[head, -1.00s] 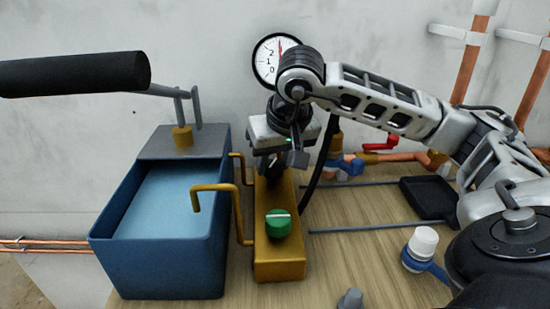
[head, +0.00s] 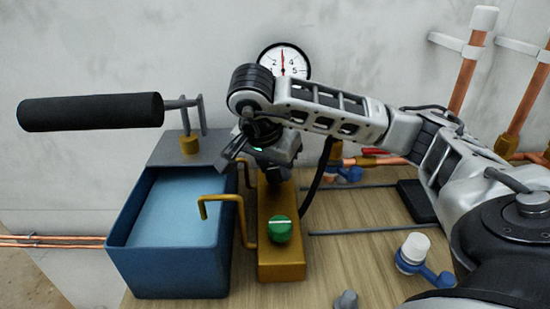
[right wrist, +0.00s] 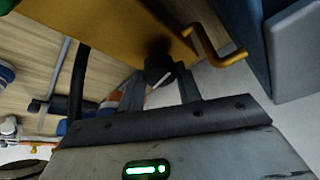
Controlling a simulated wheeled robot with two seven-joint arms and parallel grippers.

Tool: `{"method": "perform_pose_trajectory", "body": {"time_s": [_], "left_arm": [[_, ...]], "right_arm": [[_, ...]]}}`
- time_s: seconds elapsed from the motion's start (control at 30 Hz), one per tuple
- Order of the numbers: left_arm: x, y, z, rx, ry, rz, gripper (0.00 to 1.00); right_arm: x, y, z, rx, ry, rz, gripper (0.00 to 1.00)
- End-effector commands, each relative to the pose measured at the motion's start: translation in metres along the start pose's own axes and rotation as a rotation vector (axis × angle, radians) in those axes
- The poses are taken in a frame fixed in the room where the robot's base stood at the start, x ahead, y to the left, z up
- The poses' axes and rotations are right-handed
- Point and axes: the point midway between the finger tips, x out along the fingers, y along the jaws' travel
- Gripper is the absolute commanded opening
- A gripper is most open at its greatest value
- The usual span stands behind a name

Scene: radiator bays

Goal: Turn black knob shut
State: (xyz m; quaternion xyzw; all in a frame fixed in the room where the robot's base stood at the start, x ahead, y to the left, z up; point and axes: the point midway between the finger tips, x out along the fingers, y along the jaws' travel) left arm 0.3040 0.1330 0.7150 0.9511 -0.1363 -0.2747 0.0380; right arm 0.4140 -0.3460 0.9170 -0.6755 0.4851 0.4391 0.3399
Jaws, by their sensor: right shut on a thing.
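The black knob (right wrist: 157,74) has a white line on it and sits on the brass block in the right wrist view. In that view my right gripper (right wrist: 159,90) has its two fingers on either side of the knob, shut on it. In the head view the right gripper (head: 277,178) is over the far part of the brass block (head: 281,269) and hides the black knob. The white line runs slantwise in the wrist view. My left gripper is not in view.
A green knob (head: 281,229) with a white line is on the near part of the block. A blue water tank (head: 165,267) with a black-handled lever (head: 90,111) stands left. A gauge (head: 290,60) is behind. A white-capped blue valve (head: 414,248) is at right.

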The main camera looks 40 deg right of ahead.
Motion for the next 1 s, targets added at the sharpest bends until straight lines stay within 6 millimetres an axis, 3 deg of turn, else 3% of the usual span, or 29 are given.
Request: {"method": "perform_pose_trajectory", "body": {"time_s": [0.4, 0.97, 1.0], "left_arm": [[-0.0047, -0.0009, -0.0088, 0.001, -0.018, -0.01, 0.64], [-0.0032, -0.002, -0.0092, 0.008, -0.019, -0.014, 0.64], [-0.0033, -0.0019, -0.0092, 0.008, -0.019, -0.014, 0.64]], "right_arm": [[-0.0019, -0.0016, -0.0012, 0.19, 0.007, 0.075, 0.11], [-0.0005, -0.0018, -0.0006, 0.22, 0.008, 0.086, 0.11], [-0.0005, -0.0018, -0.0006, 0.22, 0.008, 0.086, 0.37]]}}
